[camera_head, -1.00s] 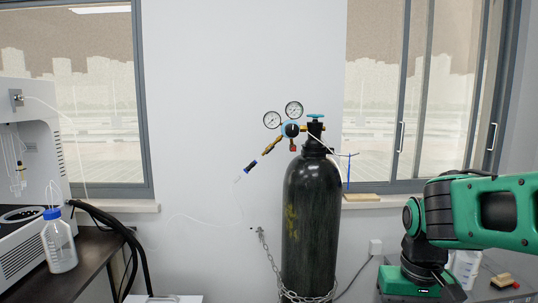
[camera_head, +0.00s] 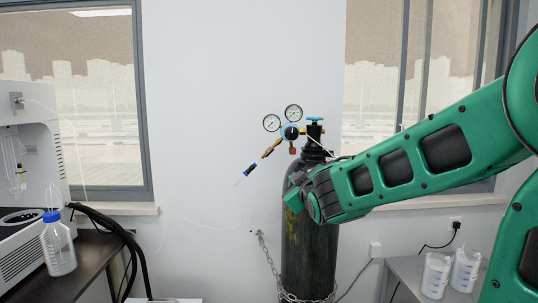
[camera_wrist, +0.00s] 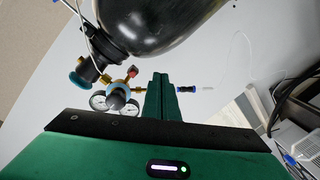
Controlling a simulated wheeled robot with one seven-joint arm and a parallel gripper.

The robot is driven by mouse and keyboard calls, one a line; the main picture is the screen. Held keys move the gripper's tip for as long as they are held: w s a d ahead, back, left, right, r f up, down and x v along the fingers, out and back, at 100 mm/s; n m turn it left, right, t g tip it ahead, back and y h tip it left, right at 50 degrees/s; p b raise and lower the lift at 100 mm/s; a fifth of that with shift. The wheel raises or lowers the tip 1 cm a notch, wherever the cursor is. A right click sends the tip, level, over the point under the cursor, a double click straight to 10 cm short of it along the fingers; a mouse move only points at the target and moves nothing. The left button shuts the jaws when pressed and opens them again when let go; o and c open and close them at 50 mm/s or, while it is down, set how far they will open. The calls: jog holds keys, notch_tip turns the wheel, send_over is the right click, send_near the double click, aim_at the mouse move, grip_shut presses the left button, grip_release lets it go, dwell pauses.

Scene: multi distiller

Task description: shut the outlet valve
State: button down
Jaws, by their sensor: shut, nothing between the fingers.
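A black gas cylinder (camera_head: 309,250) stands against the wall with a teal knob (camera_head: 315,119) on top. Its regulator (camera_head: 291,132) carries two round gauges. A brass outlet fitting (camera_head: 271,148) slopes down left to a blue and black end piece (camera_head: 251,168). I cannot tell which part is the outlet valve. My gripper (camera_head: 292,198) is in front of the cylinder, below and right of that end piece. In the wrist view my shut, empty fingers (camera_wrist: 160,82) cover part of the outlet line, and the blue end piece (camera_wrist: 187,89) shows beside them. I see no contact.
A chain (camera_head: 271,262) holds the cylinder. A thin clear tube runs from the outlet down left. A white instrument (camera_head: 22,160) and a blue-capped bottle (camera_head: 58,247) stand on the left bench. The wall left of the cylinder is clear.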

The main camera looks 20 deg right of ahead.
aim_at(271, 150)
jog(key=w+a+r+n+t+y, duration=0.2)
jog(key=w+a+r+n+t, duration=0.15)
jog(key=a+r, duration=0.35)
jog(key=shift+t, duration=0.35)
jog(key=shift+w+d+f, duration=0.1)
jog(key=shift+w+d, duration=0.5)
jog(key=shift+w, duration=0.75)
jog(key=shift+w+d, duration=0.6)
jog(key=shift+w, duration=0.8)
jog(key=shift+w+d+f, duration=0.1)
jog(key=shift+w+d, duration=0.5)
jog(key=shift+w, duration=0.75)
